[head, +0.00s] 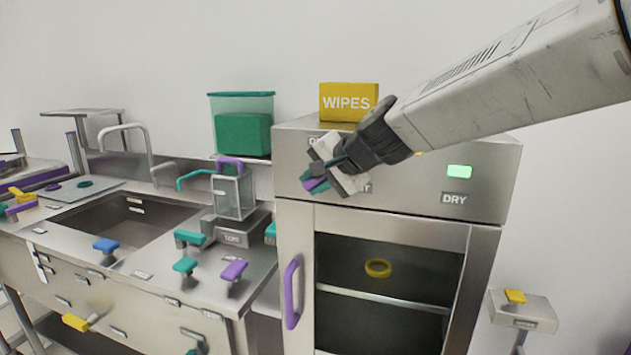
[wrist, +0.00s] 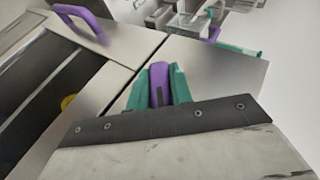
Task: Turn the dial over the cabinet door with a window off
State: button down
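The cabinet (head: 395,222) has a door with a dark window (head: 390,270) and a purple handle (head: 292,292). A purple dial (head: 316,185) is on the panel over this door, mostly hidden by my gripper (head: 320,176) in the head view. In the wrist view the dial (wrist: 158,84) stands between the teal fingers of my gripper (wrist: 158,88), which press close on both its sides. The label plates near the dial are partly covered, so I cannot read its setting.
A lit green lamp (head: 459,171) sits above a DRY label on the panel. A sink counter (head: 135,260) with several coloured handles is at the left.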

jog(key=shift+h, duration=0.3)
jog(key=n+g+h, duration=0.1)
jog(key=g+h, duration=0.1)
jog(key=h, duration=0.1)
jog(key=shift+a+r+h, duration=0.1)
jog(key=shift+a+h, duration=0.05)
jog(key=shift+h, duration=0.25)
jog(key=n+g+h, duration=0.1)
jog(key=h, duration=0.3)
jog(key=shift+g+h, duration=0.3)
dwell(0.4)
jog(key=c, duration=1.2)
grip_release()
jog(key=shift+c, duration=0.2)
jog(key=v, duration=0.7)
jog(key=shift+r, duration=0.3)
